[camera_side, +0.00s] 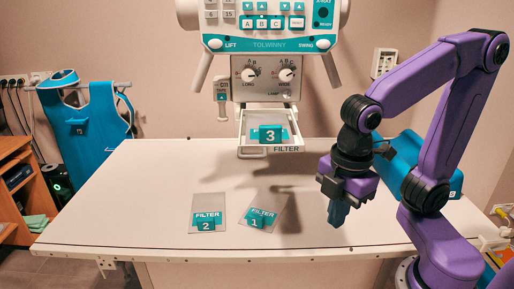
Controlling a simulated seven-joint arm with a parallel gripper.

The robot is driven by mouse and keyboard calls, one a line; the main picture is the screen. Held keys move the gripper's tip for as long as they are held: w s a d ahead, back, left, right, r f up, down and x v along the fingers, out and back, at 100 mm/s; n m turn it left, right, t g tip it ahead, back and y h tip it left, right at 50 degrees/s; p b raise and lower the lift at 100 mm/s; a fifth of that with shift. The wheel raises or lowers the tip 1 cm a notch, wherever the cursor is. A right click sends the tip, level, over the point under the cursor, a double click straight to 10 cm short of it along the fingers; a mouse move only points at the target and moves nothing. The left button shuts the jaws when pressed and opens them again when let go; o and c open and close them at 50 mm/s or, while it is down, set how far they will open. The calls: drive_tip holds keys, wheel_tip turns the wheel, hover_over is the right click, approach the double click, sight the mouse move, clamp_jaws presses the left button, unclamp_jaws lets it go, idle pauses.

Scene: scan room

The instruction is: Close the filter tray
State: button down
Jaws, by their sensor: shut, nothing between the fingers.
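The filter tray (270,151) is pulled out toward the front, below the two-dial housing of the white X-ray head. A teal block marked 3 (270,134) sits in it on a filter plate. The tray's front edge carries the word FILTER. My gripper (337,217) points down over the right part of the table, to the right of the tray and lower in the picture, clear of it. Its fingers are together and hold nothing. The back of the tray is hidden under the head.
Filter 2 (207,214) and filter 1 (263,215) lie flat on the white table (130,205), left of my gripper. The head's control panel (268,25) overhangs the tray. A blue apron (88,130) hangs at left. The table's left part is clear.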

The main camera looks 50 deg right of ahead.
sight(253, 130)
drive_tip(key=w+a+r+n+t+h, duration=0.1)
drive_tip(key=w+a+r+n, duration=0.45)
drive_tip(key=r, duration=0.45)
drive_tip(key=w+a+r+n+t+h, duration=0.1)
drive_tip(key=w+a+r+n, duration=0.45)
drive_tip(key=r, duration=0.45)
drive_tip(key=w+d+f, duration=0.1)
drive_tip(key=f, duration=0.2)
drive_tip(key=w+d+f, duration=0.2)
drive_tip(key=f, duration=0.1)
drive_tip(key=w+d+f, duration=0.2)
drive_tip(key=f, duration=0.2)
drive_tip(key=shift+w, duration=0.1)
drive_tip(key=w+d, duration=1)
drive_tip(key=shift+w+d, duration=0.25)
drive_tip(key=shift+s+a, duration=0.1)
